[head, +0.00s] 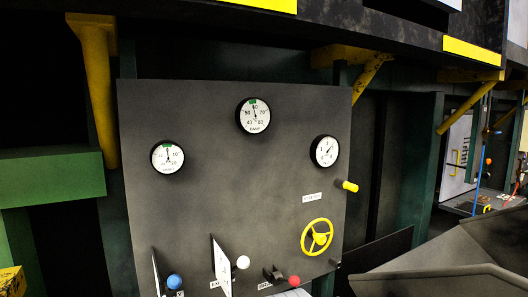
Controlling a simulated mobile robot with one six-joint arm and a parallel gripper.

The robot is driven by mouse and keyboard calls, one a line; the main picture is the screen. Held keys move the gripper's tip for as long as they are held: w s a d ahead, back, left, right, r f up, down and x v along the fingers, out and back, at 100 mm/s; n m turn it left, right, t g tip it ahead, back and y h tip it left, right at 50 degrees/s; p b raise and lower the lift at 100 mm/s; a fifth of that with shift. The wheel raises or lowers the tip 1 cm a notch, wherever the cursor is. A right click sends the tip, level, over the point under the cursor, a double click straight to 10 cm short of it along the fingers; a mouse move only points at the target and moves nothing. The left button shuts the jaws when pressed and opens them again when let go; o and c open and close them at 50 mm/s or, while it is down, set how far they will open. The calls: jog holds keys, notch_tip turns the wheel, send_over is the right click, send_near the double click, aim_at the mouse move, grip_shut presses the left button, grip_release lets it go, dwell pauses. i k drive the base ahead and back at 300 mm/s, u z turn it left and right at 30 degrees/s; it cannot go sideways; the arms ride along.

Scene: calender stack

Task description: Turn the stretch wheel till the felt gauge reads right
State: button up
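The yellow stretch wheel (317,237) is on the lower right of a dark grey panel, below a small white label (312,197) that seems to read "STRETCH". Three round white gauges sit above. The left gauge (167,157) has its needle near upright, close to a green mark. The centre gauge (252,115) has its needle near 60, close to a green mark at the top. The right gauge (324,151) has its needle toward the upper right; I see no green mark on it. Gauge names are too small to tell which is felt. My gripper is not in view.
The grey panel (220,210) carries a yellow knob (348,186) right of the label. Blue (174,282), white (242,262) and red (294,281) knobs are along its bottom, with plates jutting out. Angular grey metal (430,283) fills the lower right. Yellow brackets (98,90) hang above.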

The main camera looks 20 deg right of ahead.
aim_at(320, 239)
jog(key=z, duration=0.25)
jog(key=k, duration=1.15)
jog(key=z, duration=1.05)
jog(key=i, duration=1.6)
jog(key=u, duration=0.5)
